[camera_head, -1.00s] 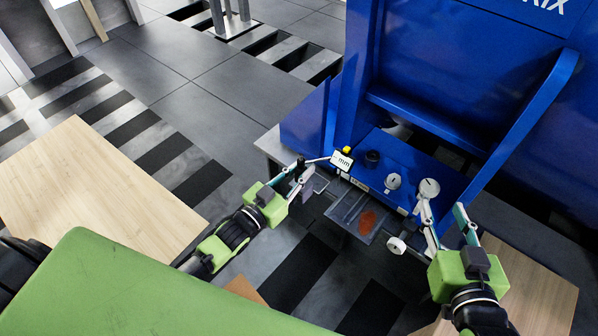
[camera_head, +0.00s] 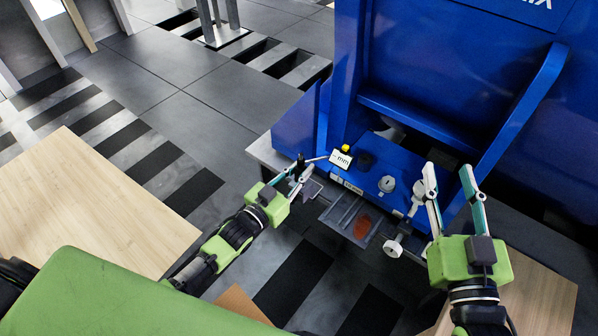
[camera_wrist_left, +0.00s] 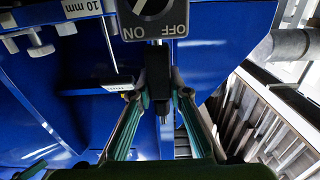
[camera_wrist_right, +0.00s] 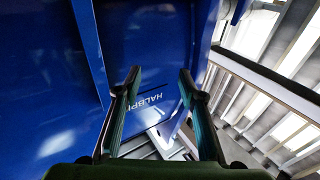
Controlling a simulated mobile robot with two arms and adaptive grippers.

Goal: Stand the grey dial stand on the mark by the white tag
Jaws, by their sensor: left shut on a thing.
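My left gripper (camera_head: 300,172) is shut on the dial stand, whose dark post (camera_wrist_left: 158,70) stands between the fingers in the left wrist view. A grey block with an ON/OFF knob (camera_wrist_left: 155,14) shows above the post. A thin arm leads right from the gripper in the head view to a white "mm" face (camera_head: 341,159) with a yellow top. A small white tag (camera_head: 350,186) is on the front edge of the blue machine, right of this gripper. The mark cannot be made out. My right gripper (camera_head: 449,171) is open and empty before the machine.
A grey tray with a rust-red patch (camera_head: 362,227) and a white wheel (camera_head: 392,248) lie in front. Wooden tops (camera_head: 80,205) flank me.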

